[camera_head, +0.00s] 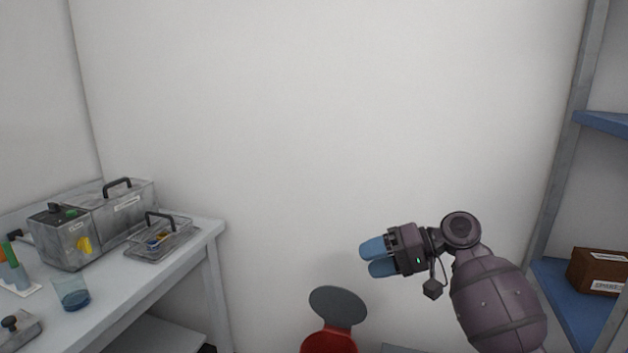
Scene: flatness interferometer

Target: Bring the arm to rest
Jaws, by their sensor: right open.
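My right gripper (375,257) is in the camera_head view, right of the middle, with two blue fingertips pointing left. It is open and I see nothing between its fingers. It is raised in front of the bare wall, clear of the table and the shelf. My right arm comes in from the lower right. My left gripper does not show in this view.
A white table (188,262) at the left holds a metal bath (120,212), a wire basket (160,238) and a glass beaker (72,293). A red stand with a grey disc (338,305) is below my gripper. A blue shelf (565,290) with a brown box (598,271) is at right.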

